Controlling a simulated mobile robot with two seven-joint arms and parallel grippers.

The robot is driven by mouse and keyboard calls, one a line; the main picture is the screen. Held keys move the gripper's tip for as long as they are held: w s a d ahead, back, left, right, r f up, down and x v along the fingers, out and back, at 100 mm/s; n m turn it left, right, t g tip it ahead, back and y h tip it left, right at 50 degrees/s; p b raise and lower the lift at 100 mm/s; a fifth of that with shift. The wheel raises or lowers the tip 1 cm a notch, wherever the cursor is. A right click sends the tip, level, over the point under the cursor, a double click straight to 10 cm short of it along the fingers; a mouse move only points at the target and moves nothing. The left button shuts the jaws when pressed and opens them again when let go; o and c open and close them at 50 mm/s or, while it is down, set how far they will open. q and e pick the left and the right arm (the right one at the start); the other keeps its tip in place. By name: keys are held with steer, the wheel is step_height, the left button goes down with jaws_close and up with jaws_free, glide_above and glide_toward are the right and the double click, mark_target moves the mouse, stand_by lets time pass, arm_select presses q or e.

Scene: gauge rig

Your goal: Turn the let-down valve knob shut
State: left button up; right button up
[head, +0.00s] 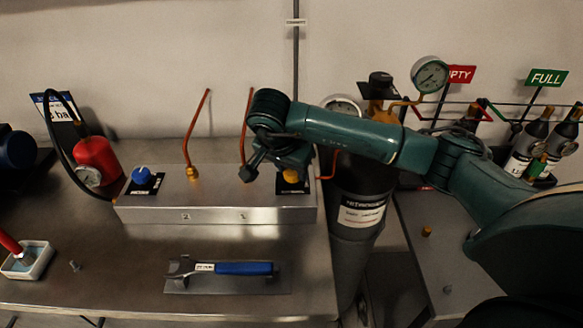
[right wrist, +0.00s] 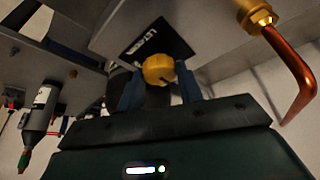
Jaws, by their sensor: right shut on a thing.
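The let-down valve knob is yellow and sits on a dark label plate at the right end of the metal manifold box. In the head view the knob (head: 291,176) is partly hidden by my right gripper (head: 281,168). In the right wrist view the knob (right wrist: 158,69) lies between the two blue fingers of the right gripper (right wrist: 160,88), which is shut on it. Part of the label (right wrist: 152,40) shows behind the knob. My left gripper is not in view.
A blue knob (head: 142,174) is at the box's left end, with copper pipes (head: 197,130) rising between. A red cylinder (head: 97,160) with a gauge stands left. A blue-handled wrench (head: 243,268) lies in front. A dark nitrogen cylinder (head: 357,245) stands right of the bench.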

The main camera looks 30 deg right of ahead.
steer(key=m, duration=0.2)
steer(key=m+g+h+b, duration=0.1)
steer(key=m, duration=0.1)
steer(key=shift+w+m+g, duration=0.15)
steer(key=shift+m+g, duration=0.15)
steer(key=m+g, duration=0.1)
steer(key=m, duration=0.2)
steer(key=shift+m+b, duration=0.3)
steer(key=shift+b, duration=0.1)
steer(key=m+g, duration=0.1)
steer(key=m, duration=0.1)
steer(key=m+g, duration=0.1)
steer(key=m, duration=0.1)
steer(key=shift+w+m+y, duration=0.15)
steer(key=shift+m+y, duration=0.15)
steer(key=shift+w+d+m+g+y+p, duration=0.1)
steer(key=shift+m+g+y+p, duration=0.4)
steer(key=shift+m, duration=1.7)
steer(key=o, duration=1)
steer(key=p+v, duration=0.1)
steer(key=v, duration=1.2)
steer(key=shift+w, duration=0.25)
steer(key=shift+d, duration=0.15)
